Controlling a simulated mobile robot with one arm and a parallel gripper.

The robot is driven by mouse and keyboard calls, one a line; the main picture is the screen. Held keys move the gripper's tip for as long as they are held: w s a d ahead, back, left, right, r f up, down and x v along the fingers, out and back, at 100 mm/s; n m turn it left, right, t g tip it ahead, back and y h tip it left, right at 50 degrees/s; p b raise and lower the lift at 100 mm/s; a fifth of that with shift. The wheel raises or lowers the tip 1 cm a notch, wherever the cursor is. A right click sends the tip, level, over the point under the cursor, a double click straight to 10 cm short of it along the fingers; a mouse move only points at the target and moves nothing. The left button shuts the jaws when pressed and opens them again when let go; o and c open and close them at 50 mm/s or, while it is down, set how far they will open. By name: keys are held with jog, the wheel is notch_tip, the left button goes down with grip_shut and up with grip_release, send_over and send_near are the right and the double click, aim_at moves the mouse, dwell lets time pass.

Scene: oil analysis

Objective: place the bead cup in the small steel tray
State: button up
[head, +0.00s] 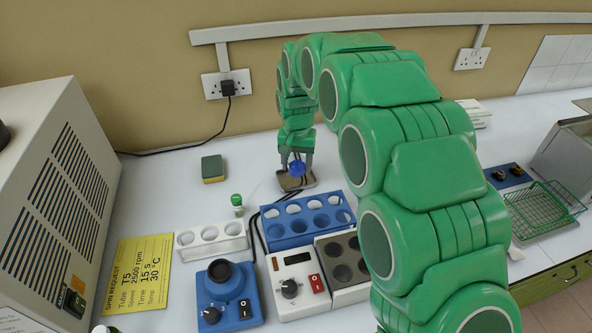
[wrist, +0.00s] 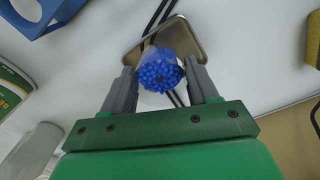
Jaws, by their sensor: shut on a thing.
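The bead cup (head: 297,169), a small clear cup full of blue beads, is between the fingers of my gripper (head: 296,163). In the wrist view the cup (wrist: 159,71) is seen from above, with my gripper (wrist: 162,84) shut on its sides. The small steel tray (head: 304,181) lies on the bench just below the cup. In the wrist view the tray (wrist: 186,40) shows behind and around the cup. The cup overlaps the tray in both views; I cannot tell whether its base touches the tray.
A blue tube rack (head: 292,237) stands in front of the tray. A small green-capped vial (head: 237,203), a white rack (head: 209,240) and a sponge (head: 212,168) are to the left. A black cable (head: 255,232) runs near the blue rack. Bench left of the tray is fairly clear.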

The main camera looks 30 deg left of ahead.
aim_at(296, 171)
jog(key=shift+w+a+f, duration=0.5)
jog(key=shift+w+f, duration=0.05)
jog(key=shift+f, duration=1.7)
jog(key=shift+f, duration=0.1)
jog(key=o, duration=0.9)
jog(key=shift+c, duration=0.2)
notch_tip(296, 171, up, 12)
jog(key=shift+r, duration=0.15)
jog(key=shift+d, duration=0.1)
